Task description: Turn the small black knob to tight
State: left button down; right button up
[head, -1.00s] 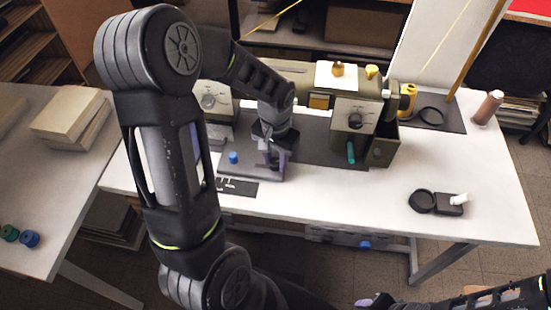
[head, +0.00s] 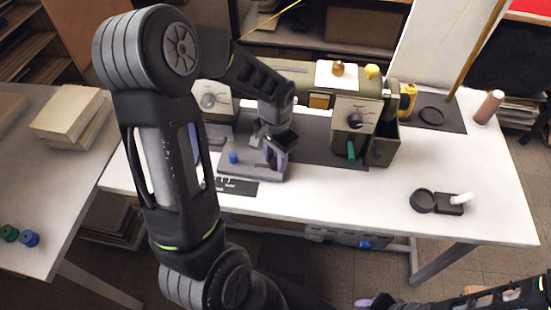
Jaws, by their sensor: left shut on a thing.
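My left gripper (head: 275,158) reaches down over the grey base plate (head: 240,172) of the machine on the white table. Its purple-grey fingers are shut on what appears to be the small black knob, which the fingers and wrist hide. I cannot read the knob's position. My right arm enters at the bottom right; only a purple tip of my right gripper (head: 370,302) shows, and I cannot tell if it is open.
A blue knob (head: 233,158) stands on the plate left of my gripper. The olive machine (head: 353,115) has a dial and a teal handle (head: 351,152). A black round lid (head: 423,201) and a thread spool (head: 488,106) are at right.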

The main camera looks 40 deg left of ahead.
aim_at(275, 161)
pick_arm(q)
jog(key=m, duration=0.5)
jog(key=m+p, duration=0.1)
jog(key=m, duration=0.5)
dwell(0.4)
jog(key=c, duration=1)
grip_release()
notch_tip(275, 161, up, 8)
jog(key=shift+f+b, duration=0.1)
jog(key=shift+b, duration=0.2)
jog(key=shift+s, duration=0.1)
